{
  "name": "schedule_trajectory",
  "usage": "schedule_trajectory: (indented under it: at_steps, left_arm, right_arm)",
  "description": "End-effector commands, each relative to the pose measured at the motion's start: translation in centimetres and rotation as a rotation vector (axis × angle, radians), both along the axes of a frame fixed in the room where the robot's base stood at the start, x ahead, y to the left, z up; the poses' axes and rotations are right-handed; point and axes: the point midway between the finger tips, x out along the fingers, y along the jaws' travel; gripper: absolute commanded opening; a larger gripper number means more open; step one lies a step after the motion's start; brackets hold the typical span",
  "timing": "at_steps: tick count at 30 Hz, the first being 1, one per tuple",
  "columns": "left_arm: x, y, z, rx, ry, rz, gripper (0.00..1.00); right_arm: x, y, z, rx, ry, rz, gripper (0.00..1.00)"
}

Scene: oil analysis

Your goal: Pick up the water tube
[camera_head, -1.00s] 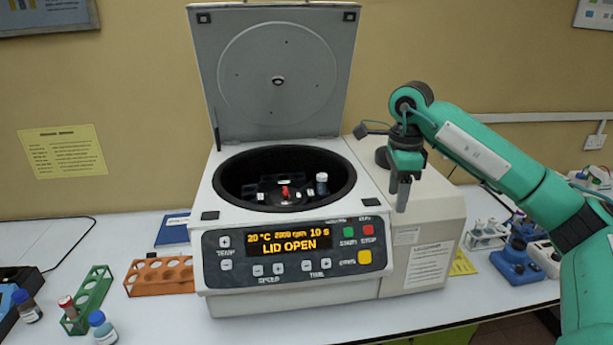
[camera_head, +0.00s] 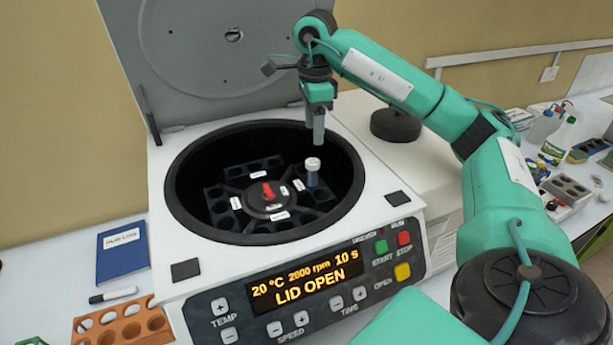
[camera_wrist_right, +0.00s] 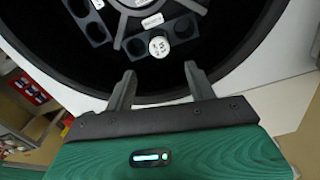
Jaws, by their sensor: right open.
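The centrifuge (camera_head: 377,232) stands with its lid up, and its display reads LID OPEN. One white-capped tube (camera_head: 313,170) stands upright in a rotor slot on the right side of the bowl. I take it to be the water tube, though its label cannot be read here. In the right wrist view its white cap (camera_wrist_right: 159,46) shows from above, ahead of the fingers. My right gripper (camera_head: 318,138) is open and empty, pointing down just above the tube and apart from it. In the wrist view the right gripper (camera_wrist_right: 160,82) shows its two fingers spread. My left gripper is not in view.
The raised lid (camera_head: 215,50) stands behind the bowl. The bowl's black rim (camera_head: 190,225) surrounds the rotor. A blue notebook (camera_head: 122,250), a marker (camera_head: 112,295) and an orange rack (camera_head: 125,325) lie at left. Bottles (camera_head: 556,140) stand at far right.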

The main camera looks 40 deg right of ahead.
Motion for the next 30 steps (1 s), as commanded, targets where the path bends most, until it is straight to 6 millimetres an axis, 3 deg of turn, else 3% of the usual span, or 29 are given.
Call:
schedule_trajectory:
  at_steps: [5,12,23,30]
  left_arm:
    - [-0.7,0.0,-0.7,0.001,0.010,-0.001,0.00]
    - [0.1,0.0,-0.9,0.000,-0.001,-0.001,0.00]
    - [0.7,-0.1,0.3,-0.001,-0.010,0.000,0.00]
    - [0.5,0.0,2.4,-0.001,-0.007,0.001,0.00]
  right_arm:
    - [0.0,0.1,-2.3,0.001,0.003,0.001,0.56]
    - [-0.1,0.0,-4.9,0.000,0.004,0.000,0.56]
    - [0.0,0.0,-7.5,-0.001,0.000,0.000,0.56]
    - [-0.1,0.2,-10.0,-0.001,0.005,0.000,0.56]
